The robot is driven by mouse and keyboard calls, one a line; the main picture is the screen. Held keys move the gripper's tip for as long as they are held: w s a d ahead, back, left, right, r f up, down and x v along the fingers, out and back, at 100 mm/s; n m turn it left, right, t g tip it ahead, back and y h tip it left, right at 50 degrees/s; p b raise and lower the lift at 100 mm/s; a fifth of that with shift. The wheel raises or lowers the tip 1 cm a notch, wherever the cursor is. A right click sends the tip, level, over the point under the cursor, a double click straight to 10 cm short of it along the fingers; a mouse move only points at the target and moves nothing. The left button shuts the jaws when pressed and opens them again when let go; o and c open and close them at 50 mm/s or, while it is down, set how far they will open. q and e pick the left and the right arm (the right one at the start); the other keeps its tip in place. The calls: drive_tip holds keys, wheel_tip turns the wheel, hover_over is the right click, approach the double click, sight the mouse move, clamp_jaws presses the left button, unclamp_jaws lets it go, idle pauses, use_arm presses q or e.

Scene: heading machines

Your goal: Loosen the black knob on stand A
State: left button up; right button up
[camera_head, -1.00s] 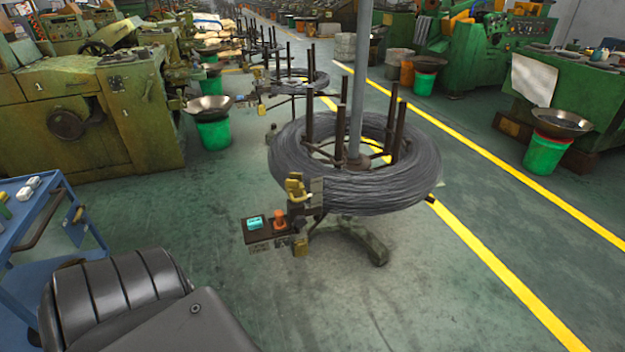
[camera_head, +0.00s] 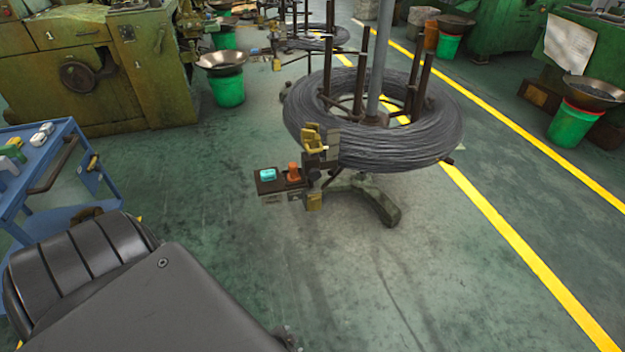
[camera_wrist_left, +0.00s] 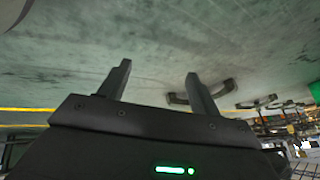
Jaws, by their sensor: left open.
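A stand (camera_head: 378,203) with a large coil of grey wire (camera_head: 430,135) is at the centre of the head view. A yellow clamp-like fitting (camera_head: 313,138) and dark brackets sit on its near left side, above a small dark tray (camera_head: 268,187) with a teal item (camera_head: 268,174) and an orange item (camera_head: 294,172). I cannot make out the black knob or a letter A. My left gripper (camera_wrist_left: 158,70) is open and empty in the left wrist view, over bare floor. My right gripper is not in view.
A blue cart (camera_head: 62,170) stands at the left, beside my arm. A green machine (camera_head: 140,75) and a green bucket with a pan (camera_head: 226,90) stand behind. Another coil stand (camera_head: 320,38) is farther back. The floor (camera_head: 400,290) in front is clear.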

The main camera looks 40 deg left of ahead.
use_arm(q)
drive_tip(key=w+a+r+t+b, duration=0.1)
drive_tip(key=w+r+t+b, duration=0.15)
drive_tip(key=w, duration=0.85)
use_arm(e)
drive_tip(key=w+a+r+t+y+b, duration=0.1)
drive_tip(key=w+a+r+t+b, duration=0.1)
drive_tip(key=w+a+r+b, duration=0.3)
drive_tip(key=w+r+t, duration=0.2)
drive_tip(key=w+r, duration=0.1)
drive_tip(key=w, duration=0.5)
use_arm(q)
drive_tip(key=t+y+b, duration=0.8)
drive_tip(key=y, duration=0.4)
approach(315, 177)
drive_tip(key=b+x, duration=0.1)
drive_tip(key=x, duration=0.8)
drive_tip(key=shift+w, duration=0.1)
drive_tip(key=shift+b+x, duration=0.3)
drive_tip(key=shift+x, duration=0.5)
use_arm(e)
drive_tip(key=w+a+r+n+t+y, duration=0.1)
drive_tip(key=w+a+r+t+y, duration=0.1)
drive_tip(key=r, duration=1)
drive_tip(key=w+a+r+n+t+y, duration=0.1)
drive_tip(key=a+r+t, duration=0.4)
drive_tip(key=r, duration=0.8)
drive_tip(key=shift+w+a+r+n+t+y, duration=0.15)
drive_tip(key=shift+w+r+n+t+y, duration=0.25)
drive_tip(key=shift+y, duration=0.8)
